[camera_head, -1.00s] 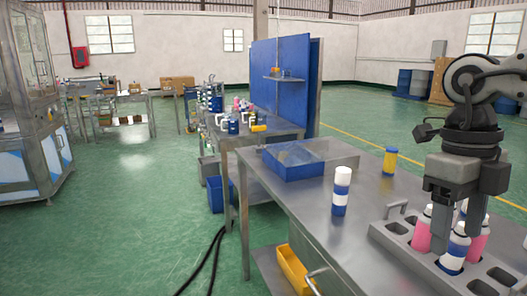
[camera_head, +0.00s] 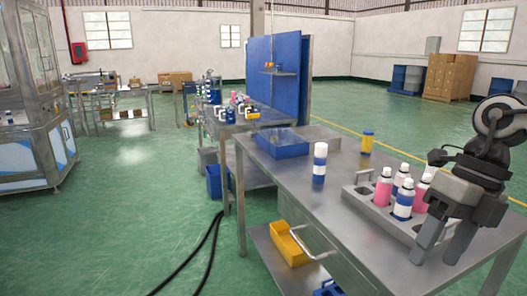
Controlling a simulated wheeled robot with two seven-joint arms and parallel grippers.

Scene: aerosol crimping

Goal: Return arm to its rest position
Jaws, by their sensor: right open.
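My right gripper (camera_head: 446,246) hangs at the right of the camera_head view, fingers pointing down, open and empty. It is over the near right part of the steel table (camera_head: 345,237), in front of the grey rack (camera_head: 357,197). In the rack stand a pink bottle (camera_head: 383,186), a blue and white bottle (camera_head: 403,201) and other bottles, partly hidden by one another and by my gripper. A blue and white can (camera_head: 319,163) with a white cap stands upright on the table, left of the rack. My left gripper does not show.
A yellow and blue can (camera_head: 366,143) and a blue tray (camera_head: 282,145) stand farther back on the table. A yellow bin (camera_head: 288,243) is on the shelf below. A second bench (camera_head: 238,122) with several bottles stands behind.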

